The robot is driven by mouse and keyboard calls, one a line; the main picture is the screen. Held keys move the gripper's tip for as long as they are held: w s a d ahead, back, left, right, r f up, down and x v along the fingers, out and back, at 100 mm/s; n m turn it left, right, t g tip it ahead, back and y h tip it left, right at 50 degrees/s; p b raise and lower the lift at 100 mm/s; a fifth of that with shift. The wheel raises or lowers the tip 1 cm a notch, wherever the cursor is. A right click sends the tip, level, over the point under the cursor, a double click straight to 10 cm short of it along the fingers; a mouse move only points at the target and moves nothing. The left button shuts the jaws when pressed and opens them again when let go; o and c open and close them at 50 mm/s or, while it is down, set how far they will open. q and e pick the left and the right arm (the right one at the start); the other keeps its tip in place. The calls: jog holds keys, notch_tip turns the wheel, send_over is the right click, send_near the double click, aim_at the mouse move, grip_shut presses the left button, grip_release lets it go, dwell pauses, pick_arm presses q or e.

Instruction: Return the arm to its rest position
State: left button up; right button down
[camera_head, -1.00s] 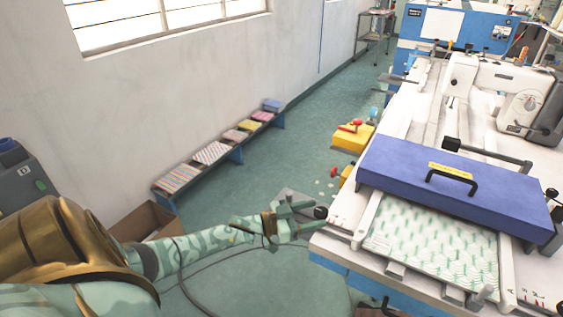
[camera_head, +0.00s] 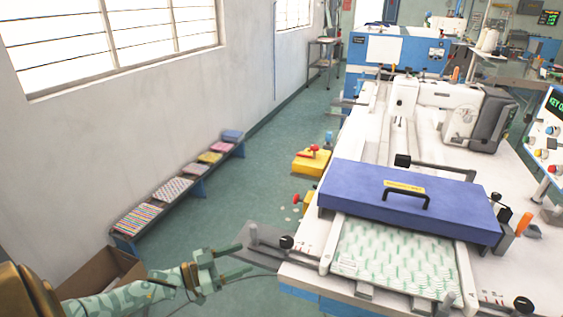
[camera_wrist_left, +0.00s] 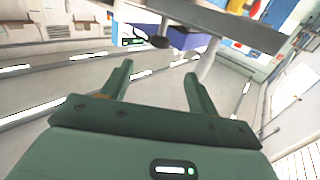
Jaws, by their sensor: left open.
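My left arm comes in from the lower left in the head view. My left gripper (camera_head: 243,261) is open and empty, with its two fingers apart, left of the sewing machine table's front corner. In the left wrist view the open fingers (camera_wrist_left: 158,80) show with nothing between them. My right gripper is not in view.
The sewing table (camera_head: 308,274) carries a blue clamp plate (camera_head: 350,187) with a black handle and a green-patterned sheet (camera_head: 395,262). A low bench (camera_head: 197,188) with folded fabrics runs along the left wall. A cardboard box (camera_head: 100,272) stands by my left arm. Green floor (camera_head: 240,205) lies clear between.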

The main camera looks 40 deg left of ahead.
pick_arm(q)
jog(key=s+d+f+n+g+y, duration=0.1)
jog(key=s+f+g+y, duration=0.15)
jog(key=s+f, duration=0.45)
jog(key=s+f+n+g+y, duration=0.1)
jog(key=s+f+g+y, duration=0.15)
jog(key=f, duration=0.85)
jog(key=s+d+f+n+g+y, duration=0.1)
jog(key=s+f+y, duration=0.2)
jog(key=s+f, duration=0.45)
jog(key=s+d+f+g, duration=0.4)
jog(key=s+d+f, duration=0.2)
jog(key=s, duration=0.5)
jog(key=s+d+f+m+g, duration=0.1)
jog(key=s+d+f+g, duration=0.4)
jog(key=s, duration=0.7)
jog(key=d+f, duration=0.2)
jog(key=shift+s+d+y, duration=0.15)
jog(key=shift+d+y, duration=0.15)
jog(key=shift+y, duration=0.1)
